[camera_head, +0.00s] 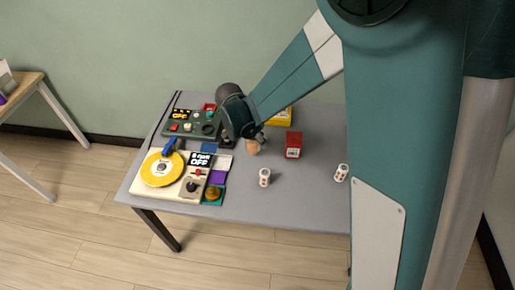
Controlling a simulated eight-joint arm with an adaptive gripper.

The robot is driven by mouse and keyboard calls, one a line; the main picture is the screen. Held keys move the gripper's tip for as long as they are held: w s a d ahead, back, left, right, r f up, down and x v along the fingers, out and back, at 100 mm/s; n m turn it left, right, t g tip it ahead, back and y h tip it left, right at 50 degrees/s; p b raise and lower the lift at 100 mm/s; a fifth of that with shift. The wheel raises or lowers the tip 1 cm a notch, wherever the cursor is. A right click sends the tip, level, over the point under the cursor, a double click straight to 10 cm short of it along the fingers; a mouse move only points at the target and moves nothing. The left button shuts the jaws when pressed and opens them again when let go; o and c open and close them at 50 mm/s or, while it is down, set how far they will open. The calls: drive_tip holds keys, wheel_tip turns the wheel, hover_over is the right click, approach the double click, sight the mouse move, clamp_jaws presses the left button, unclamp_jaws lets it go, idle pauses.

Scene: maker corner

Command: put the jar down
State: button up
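My gripper (259,137) is above the grey table, left of its middle, and points down. It is small and partly hidden by my arm's dark end, so I cannot see whether its fingers are open or shut. A small tan, rounded object (252,147) is right below the fingertips. I cannot tell whether it is held, or whether it touches the table. Two small white cylinders with reddish marks look like jars or cups: one (264,177) stands near the table's front, the other (341,172) stands further right.
A red box (293,145) stands right of the gripper. A yellow item (280,117) lies behind it. On the left are control panels, one with a yellow disc (161,169) and one dark green (190,128). Bare grey tabletop (310,195) lies between and around the white cylinders.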

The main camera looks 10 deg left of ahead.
sight(258, 146)
drive_tip(key=shift+f, duration=0.6)
drive_tip(key=shift+f+b, duration=0.45)
drive_tip(key=shift+f, duration=1.45)
drive_tip(key=shift+f, duration=0.15)
drive_tip(key=o, duration=1.1)
drive_tip(key=shift+r, duration=0.2)
drive_tip(key=shift+p+v, duration=1.05)
drive_tip(key=shift+v, duration=4.95)
